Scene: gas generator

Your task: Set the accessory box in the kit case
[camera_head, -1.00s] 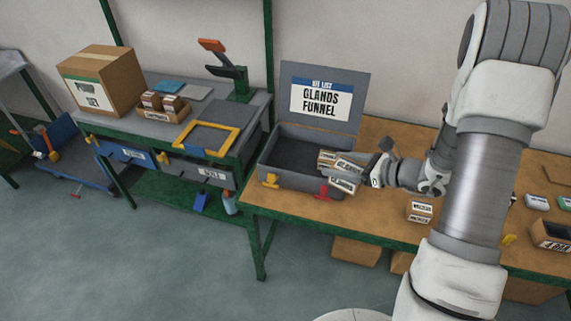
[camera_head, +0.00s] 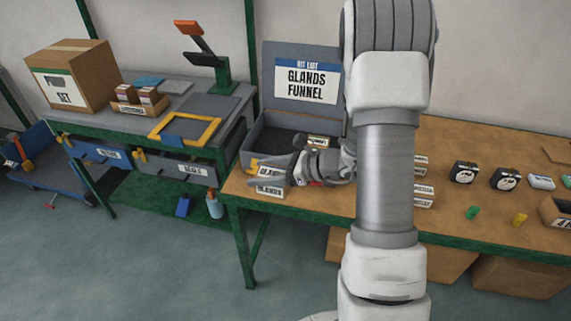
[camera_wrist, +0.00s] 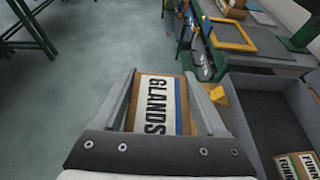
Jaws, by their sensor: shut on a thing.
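My gripper (camera_wrist: 160,76) is shut on a box labelled GLANDS (camera_wrist: 158,105), with a finger on each side of it. In the head view the held box (camera_head: 270,190) is at the front left corner of the grey kit case, outside its front wall. The open kit case (camera_wrist: 236,108) lies to the right of my gripper in the wrist view. Its raised lid (camera_head: 273,85) bears a kit list reading GLANDS, FUNNEL. A box labelled FUNNEL (camera_wrist: 289,168) is inside the case. My wrist hides part of the case front in the head view.
A green-framed bench (camera_head: 205,120) with a yellow frame (camera_head: 158,128) and drawers stands left of the wooden table (camera_head: 460,230). Small boxes and black items (camera_head: 464,172) lie on the table to the right. Open floor is below the held box in the wrist view.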

